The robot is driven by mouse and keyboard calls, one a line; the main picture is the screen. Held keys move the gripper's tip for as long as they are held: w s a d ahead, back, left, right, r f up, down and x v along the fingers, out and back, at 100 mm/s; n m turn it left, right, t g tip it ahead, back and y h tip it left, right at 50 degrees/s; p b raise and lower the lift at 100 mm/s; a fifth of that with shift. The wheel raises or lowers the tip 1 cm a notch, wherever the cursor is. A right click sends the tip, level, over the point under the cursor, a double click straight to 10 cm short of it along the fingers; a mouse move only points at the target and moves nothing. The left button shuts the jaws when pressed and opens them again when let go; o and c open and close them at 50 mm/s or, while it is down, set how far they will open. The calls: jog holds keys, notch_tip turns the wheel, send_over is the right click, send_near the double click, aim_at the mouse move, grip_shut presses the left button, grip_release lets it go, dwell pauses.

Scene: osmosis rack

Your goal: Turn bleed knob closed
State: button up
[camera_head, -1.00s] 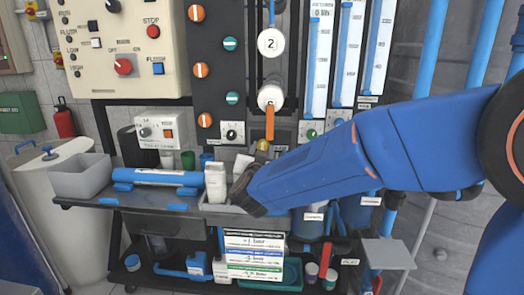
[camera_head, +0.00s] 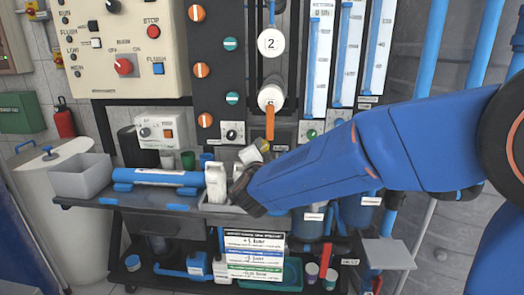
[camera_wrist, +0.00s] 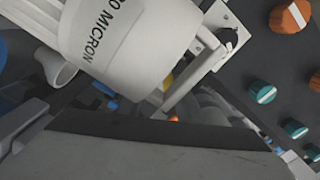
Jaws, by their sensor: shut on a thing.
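My gripper (camera_head: 250,156) is below the orange lever at the middle of the rack, its light fingers tilted. It is shut on a small yellowish piece (camera_head: 264,146), which I take for the bleed knob. Most of this piece is hidden by the fingers and my blue arm. In the wrist view only a yellow sliver (camera_wrist: 167,82) shows, beside a light grey bar. The knob's marking cannot be read. A white filter housing (camera_wrist: 130,40) lettered "MICRON" fills the upper left of the wrist view, close to the camera.
The orange lever (camera_head: 270,124) hangs just above my gripper. A black knob on a white plate (camera_head: 232,132) is on the panel to the left. A white bottle (camera_head: 215,180) stands close left of my gripper. A grey bin (camera_head: 80,178) is on the bench's left end.

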jog(key=shift+f+m, duration=0.1)
jog(key=shift+m, duration=0.9)
jog(key=o, duration=1)
jog(key=shift+o, duration=0.2)
jog(key=s, duration=1.7)
jog(key=shift+s+a, duration=0.2)
jog(key=shift+a, duration=0.1)
jog(key=shift+s, duration=0.1)
